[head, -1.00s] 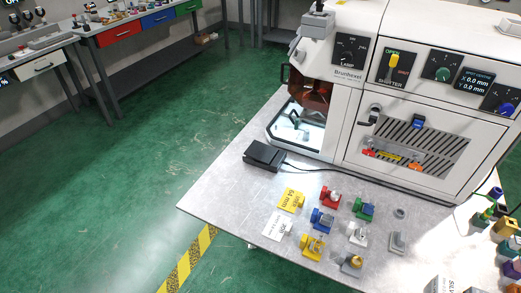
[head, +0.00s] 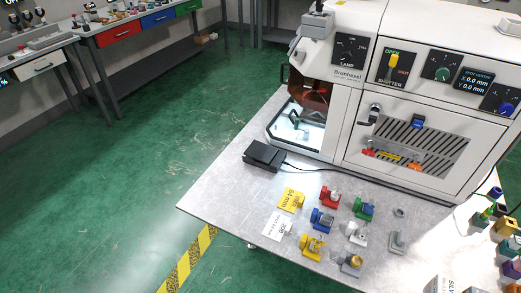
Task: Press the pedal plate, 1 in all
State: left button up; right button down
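The pedal plate looks like the black box with a cable (head: 264,155) on the left part of the grey table, in front of the white machine (head: 420,100). Its top looks slightly sloped, and its cable runs right along the machine's base. Nothing touches it. Neither of my grippers shows in the head view.
Several coloured fixtures, such as a red one (head: 329,197) and a yellow one (head: 312,246), stand on the table (head: 225,197) in front of the machine. The table around the black box is clear.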

aim_at(263, 152)
jog(key=i+j, duration=0.15)
jog(key=j, duration=0.25)
jog(key=i+j+u, duration=0.1)
jog(key=j, duration=0.25)
jog(key=i+j, duration=0.25)
jog(key=j, duration=0.15)
jog(key=i+j, duration=0.15)
jog(key=j, duration=0.2)
jog(key=u, duration=0.05)
